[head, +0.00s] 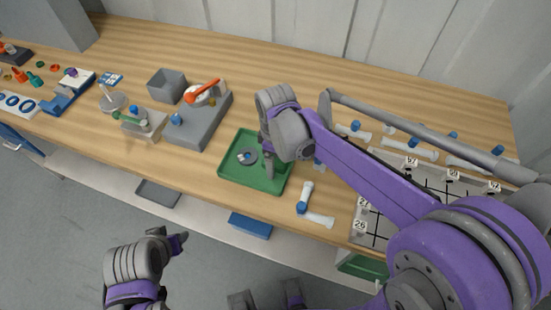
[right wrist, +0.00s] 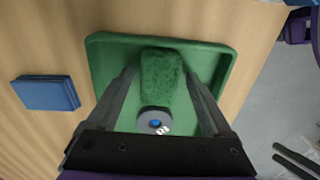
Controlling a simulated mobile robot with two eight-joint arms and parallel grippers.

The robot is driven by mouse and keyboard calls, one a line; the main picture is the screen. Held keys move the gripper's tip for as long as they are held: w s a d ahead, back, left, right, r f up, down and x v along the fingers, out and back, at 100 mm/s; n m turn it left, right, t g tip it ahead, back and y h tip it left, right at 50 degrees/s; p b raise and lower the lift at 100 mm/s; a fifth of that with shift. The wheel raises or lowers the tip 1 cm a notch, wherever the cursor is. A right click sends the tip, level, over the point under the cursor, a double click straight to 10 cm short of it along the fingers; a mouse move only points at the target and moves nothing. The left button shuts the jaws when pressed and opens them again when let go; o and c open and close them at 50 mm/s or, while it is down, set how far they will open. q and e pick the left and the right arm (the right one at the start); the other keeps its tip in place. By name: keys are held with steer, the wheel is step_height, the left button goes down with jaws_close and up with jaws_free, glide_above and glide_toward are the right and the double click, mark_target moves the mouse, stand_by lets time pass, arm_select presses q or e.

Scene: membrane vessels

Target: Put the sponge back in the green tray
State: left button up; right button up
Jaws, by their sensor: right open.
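The green tray (head: 232,176) sits near the front edge of the bench, and it fills most of the right wrist view (right wrist: 103,62). A green sponge (right wrist: 162,80) shows inside the tray's outline, near its upper wall in that view, and looks to lie on the tray floor. In the head view my right gripper and arm hide the sponge. My right gripper (head: 269,166) is over the tray, its open fingers (right wrist: 162,95) on either side of the sponge with gaps showing. My left gripper (head: 178,243) hangs off the bench at lower left; its jaws are unclear.
A grey disc with a blue centre (right wrist: 155,121) lies in the tray beside the sponge. A blue stack (right wrist: 47,92) lies outside the tray. A white elbow piece with blue fittings (head: 307,193) is right of the tray. A grey block (head: 203,122) stands behind left.

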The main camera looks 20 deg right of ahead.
step_height(320, 180, up, 12)
steer(key=p, duration=0.1)
